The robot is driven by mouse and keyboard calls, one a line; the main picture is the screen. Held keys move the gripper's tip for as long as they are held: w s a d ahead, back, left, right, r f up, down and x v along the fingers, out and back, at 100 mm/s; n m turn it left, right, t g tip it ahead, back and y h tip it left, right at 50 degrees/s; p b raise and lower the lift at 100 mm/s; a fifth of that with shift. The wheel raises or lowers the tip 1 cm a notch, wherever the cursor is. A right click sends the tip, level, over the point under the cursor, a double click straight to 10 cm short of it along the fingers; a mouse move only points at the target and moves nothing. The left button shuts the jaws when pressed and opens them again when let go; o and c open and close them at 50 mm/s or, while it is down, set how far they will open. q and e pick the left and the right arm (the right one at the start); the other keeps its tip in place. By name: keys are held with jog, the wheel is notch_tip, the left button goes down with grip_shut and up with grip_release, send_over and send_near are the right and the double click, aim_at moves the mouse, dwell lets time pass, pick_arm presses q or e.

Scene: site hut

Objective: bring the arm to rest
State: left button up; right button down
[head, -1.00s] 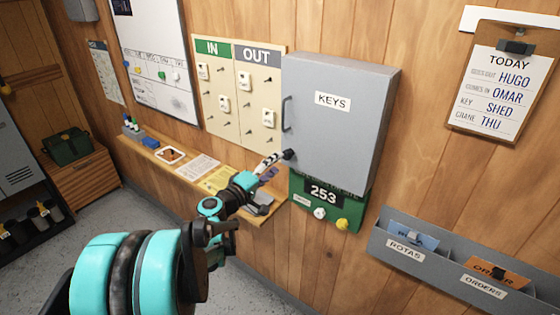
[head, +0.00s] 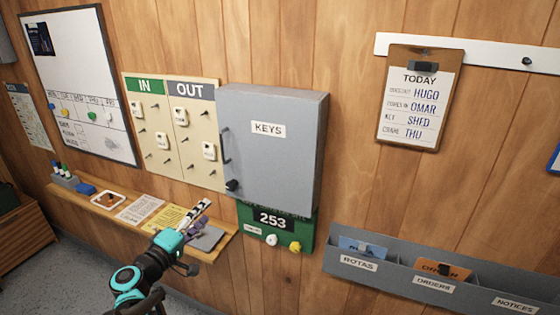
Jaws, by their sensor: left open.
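My left arm comes in from the bottom left in the head view. Its gripper (head: 196,216) is open, with nothing seen between the fingers. It is over the right end of the narrow wooden shelf (head: 103,208), in front of the wall and below the grey key cabinet (head: 275,165). The cabinet door is closed, with a dark handle on its left side. The gripper hides part of the shelf and the papers on it. My right gripper is not in view.
The IN/OUT board (head: 172,130) hangs above. A green 253 sign (head: 275,222) is below the cabinet. A grey rack (head: 400,275) juts out at lower right.

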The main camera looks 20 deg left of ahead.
pick_arm(q)
jog(key=s+d+f+m+g+h, duration=0.1)
jog(key=d+f+m+g, duration=0.15)
jog(key=d, duration=0.35)
jog(key=d+f+m+g+h+b, duration=0.1)
jog(key=d+f+m, duration=0.15)
jog(key=d, duration=0.25)
jog(key=s+d+f+m+g+h, duration=0.1)
jog(key=d+f+g, duration=0.15)
jog(key=d, duration=0.35)
jog(key=s+d+f+m+g+y, duration=0.2)
jog(key=s+d+f+m, duration=0.1)
jog(key=s, duration=0.3)
jog(key=s+d+f+m+g+y+b, duration=0.1)
jog(key=s+d+f+m+g+y, duration=0.1)
jog(key=s+f+m, duration=0.2)
jog(key=s+m, duration=0.1)
jog(key=s, duration=0.2)
jog(key=shift+s+d+f+g, duration=0.15)
jog(key=shift+d+f+g, duration=0.2)
jog(key=shift+d+g, duration=0.05)
